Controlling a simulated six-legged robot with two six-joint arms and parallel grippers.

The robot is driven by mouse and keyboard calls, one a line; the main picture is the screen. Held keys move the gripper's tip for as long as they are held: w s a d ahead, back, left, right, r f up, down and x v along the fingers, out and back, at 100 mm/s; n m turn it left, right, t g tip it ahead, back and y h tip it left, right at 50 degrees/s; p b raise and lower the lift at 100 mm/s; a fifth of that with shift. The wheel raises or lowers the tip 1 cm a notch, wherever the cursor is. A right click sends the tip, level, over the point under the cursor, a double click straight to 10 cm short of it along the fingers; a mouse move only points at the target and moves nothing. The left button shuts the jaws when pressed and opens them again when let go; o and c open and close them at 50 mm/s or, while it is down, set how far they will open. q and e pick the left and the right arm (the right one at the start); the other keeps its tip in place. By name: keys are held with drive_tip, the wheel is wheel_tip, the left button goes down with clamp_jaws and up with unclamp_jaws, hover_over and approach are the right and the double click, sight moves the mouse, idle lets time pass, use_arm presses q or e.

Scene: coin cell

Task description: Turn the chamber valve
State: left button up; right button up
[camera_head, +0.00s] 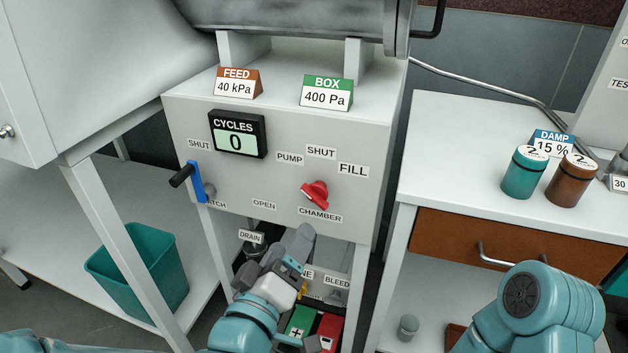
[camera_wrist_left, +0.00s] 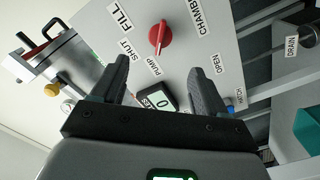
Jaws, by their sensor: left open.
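The red chamber valve knob (camera_head: 315,194) is on the grey front panel (camera_head: 225,170), above the CHAMBER label and right of OPEN. PUMP, SHUT and FILL labels lie around its upper side. In the left wrist view the red knob (camera_wrist_left: 158,38) shows upper middle, beyond the fingertips. My left gripper (camera_head: 290,250) is below and left of the knob in the head view, apart from it. In the left wrist view its two fingers (camera_wrist_left: 163,80) are spread with nothing between them. My right arm shows at lower right; its gripper is out of view.
A blue latch lever (camera_head: 196,182) with a black grip sits left on the panel, below a CYCLES display (camera_head: 238,135) reading 0. Drain and bleed fittings lie below. A white counter (camera_head: 480,150) with teal (camera_head: 524,175) and brown (camera_head: 570,183) jars is right. A teal bin (camera_head: 150,275) stands left.

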sight(313, 200)
use_arm(q)
drive_tip(key=x, duration=1.3)
use_arm(e)
drive_tip(key=shift+r, duration=0.5)
use_arm(q)
drive_tip(key=c, duration=1.1)
drive_tip(key=shift+o, duration=0.2)
drive_tip(key=shift+f, duration=0.1)
